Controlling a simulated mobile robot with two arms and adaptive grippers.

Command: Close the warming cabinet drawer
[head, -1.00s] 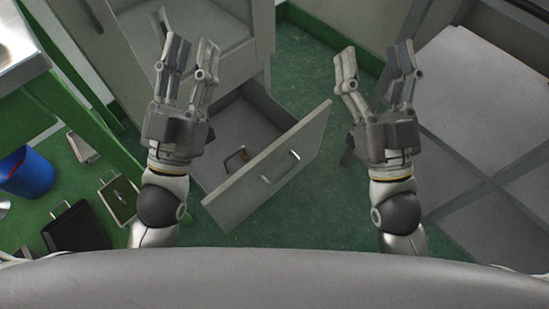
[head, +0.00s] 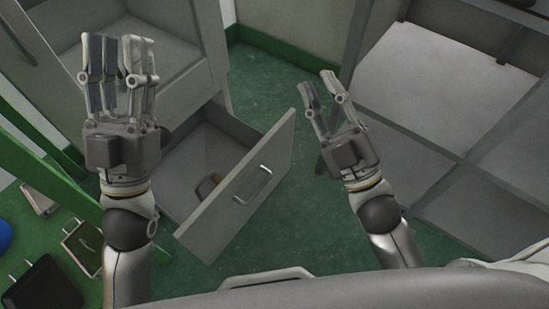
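The warming cabinet (head: 212,45) is a grey unit at the upper left of the head view. Its lower drawer (head: 240,192) is pulled out toward me, with a metal bar handle (head: 253,186) on the front panel. A small brownish item (head: 207,186) lies inside the drawer. My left gripper (head: 117,42) is open and empty, left of the drawer and over the cabinet's left side. My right gripper (head: 320,79) is open and empty, to the right of the drawer front and apart from it. The drawer's left rear is partly hidden by my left arm.
A grey partitioned unit (head: 470,155) stands on the right. A green frame (head: 45,185) runs along the left. Green floor (head: 275,85) shows clear between the cabinet and the right-hand unit.

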